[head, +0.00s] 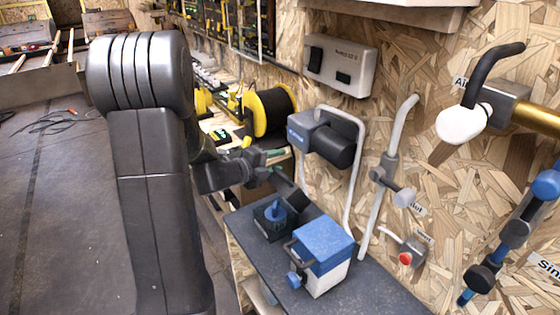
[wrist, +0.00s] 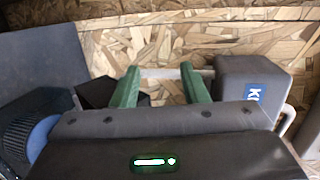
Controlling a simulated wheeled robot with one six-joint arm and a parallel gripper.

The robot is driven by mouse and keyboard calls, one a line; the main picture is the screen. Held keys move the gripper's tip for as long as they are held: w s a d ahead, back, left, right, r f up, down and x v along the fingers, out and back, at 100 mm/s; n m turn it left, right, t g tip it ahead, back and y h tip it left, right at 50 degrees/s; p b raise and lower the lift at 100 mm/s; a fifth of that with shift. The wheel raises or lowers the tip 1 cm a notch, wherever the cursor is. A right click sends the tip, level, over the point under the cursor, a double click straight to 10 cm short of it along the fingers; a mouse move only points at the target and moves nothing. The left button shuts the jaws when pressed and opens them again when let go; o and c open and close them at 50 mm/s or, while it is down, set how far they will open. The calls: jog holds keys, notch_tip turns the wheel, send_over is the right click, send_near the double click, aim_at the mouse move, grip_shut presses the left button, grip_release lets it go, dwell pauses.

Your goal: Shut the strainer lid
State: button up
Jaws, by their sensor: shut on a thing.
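The strainer, a small black box with a blue knob (head: 274,211), stands on the dark bench top. A dark tilted plate (head: 290,188), which looks like its lid, rises behind the box towards my gripper (head: 270,163). My gripper is just above and behind the box, with its green fingers shut on what appears to be this plate's upper edge. A black part (wrist: 95,92) shows beside the left finger.
A white box with a blue top (head: 325,243) and a blue knob stands at the bench's front. The grey and black pump (head: 322,138) with its pale pipe loop is on the wall close behind my gripper. Wall pipes and valves crowd the right side.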

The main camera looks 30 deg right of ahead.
jog(key=f+b+v, duration=0.1)
jog(key=f+v, duration=0.1)
jog(key=v, duration=0.8)
jog(key=shift+a+f, duration=0.2)
jog(key=shift+f, duration=0.25)
jog(key=shift+w+b, duration=0.25)
jog(key=shift+b, duration=0.2)
